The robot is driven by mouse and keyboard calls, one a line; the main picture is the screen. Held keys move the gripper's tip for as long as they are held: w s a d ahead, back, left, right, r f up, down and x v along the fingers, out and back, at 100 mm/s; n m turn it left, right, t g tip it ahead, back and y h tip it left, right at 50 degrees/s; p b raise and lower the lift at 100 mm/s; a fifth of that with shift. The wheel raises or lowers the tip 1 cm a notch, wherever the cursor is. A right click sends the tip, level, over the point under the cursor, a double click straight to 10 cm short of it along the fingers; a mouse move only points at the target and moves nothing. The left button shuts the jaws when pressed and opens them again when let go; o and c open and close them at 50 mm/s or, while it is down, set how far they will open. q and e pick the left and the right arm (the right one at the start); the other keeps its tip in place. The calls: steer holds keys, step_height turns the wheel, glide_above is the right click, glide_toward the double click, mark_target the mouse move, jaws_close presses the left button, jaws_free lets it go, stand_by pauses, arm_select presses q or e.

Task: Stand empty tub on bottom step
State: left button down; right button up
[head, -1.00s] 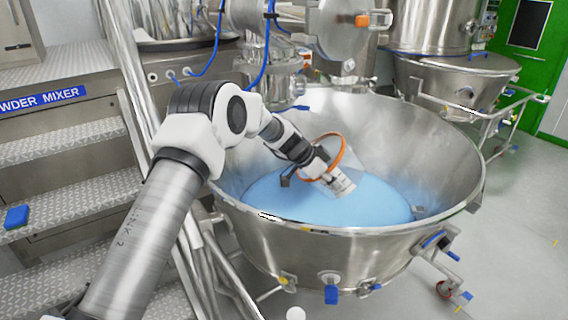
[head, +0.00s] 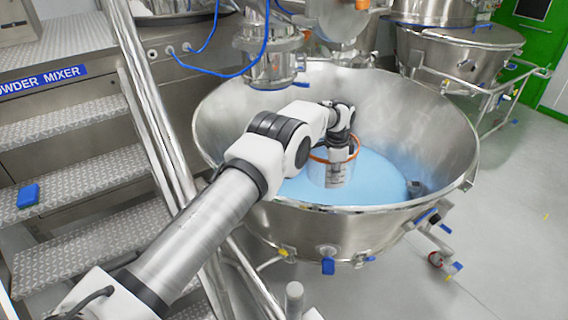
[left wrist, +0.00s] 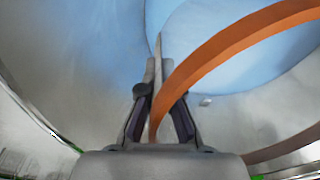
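The tub (head: 331,174) is a clear container with an orange rim and dark markings. It is roughly upright inside the large steel bowl, low over the blue contents. My left gripper (head: 340,145) is at its rim. In the left wrist view, the fingers (left wrist: 158,112) are closed about the tub's wall beside the orange rim (left wrist: 235,45). I cannot see whether the tub is empty or touches the blue contents. The metal steps (head: 80,232) are at the left. The lowest part of them is partly hidden by my left arm. My right gripper is not in view.
The wide bowl (head: 235,110) has a high rim around the tub. A steel handrail (head: 160,125) stands between bowl and steps. A blue object (head: 28,195) lies on a tread. A steel outlet (head: 272,68) with a blue hose is above the bowl's back left.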

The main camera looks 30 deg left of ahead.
arm_select(q)
steer(key=shift+w+d+f+b, duration=0.15)
steer(key=shift+f+b, duration=0.2)
steer(key=shift+b, duration=0.1)
steer(key=shift+r+y, duration=0.3)
steer(key=shift+r, duration=0.15)
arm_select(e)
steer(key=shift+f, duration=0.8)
